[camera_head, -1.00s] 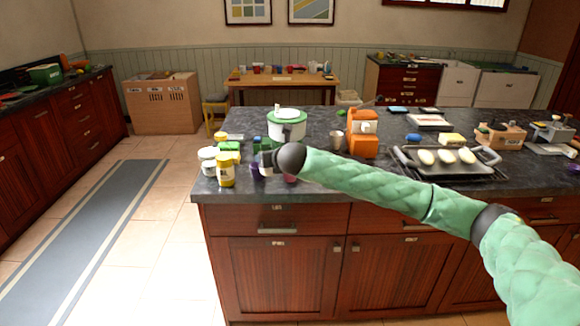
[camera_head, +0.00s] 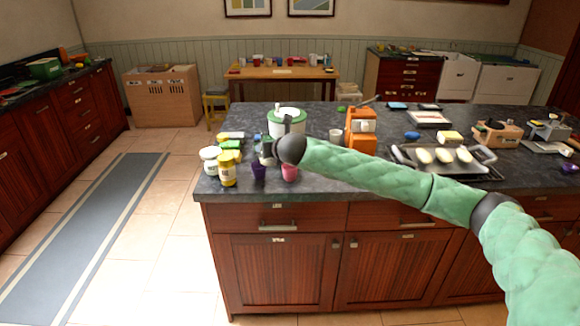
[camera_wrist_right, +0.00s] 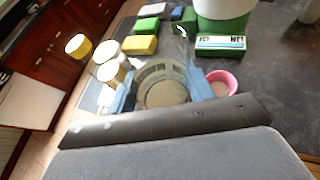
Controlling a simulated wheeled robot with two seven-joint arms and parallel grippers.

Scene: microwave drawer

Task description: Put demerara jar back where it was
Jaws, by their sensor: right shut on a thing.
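My right arm reaches in from the right in the head view, with its gripper (camera_head: 267,150) over the left part of the island counter, largely hidden behind the dark wrist. In the right wrist view, my right gripper (camera_wrist_right: 163,90) has its bluish fingers on both sides of a round jar (camera_wrist_right: 165,92) with a tan, ringed top. I take this to be the demerara jar; no label on it is readable. Whether its base touches the counter cannot be told. My left gripper is not in view.
A yellow jar (camera_head: 228,172) and a white jar (camera_head: 208,157) stand at the counter's left edge. A purple cup (camera_head: 259,170) and pink cup (camera_head: 290,171) stand near the front. A green-and-white pot (camera_head: 288,118) and orange machine (camera_head: 360,132) are behind.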

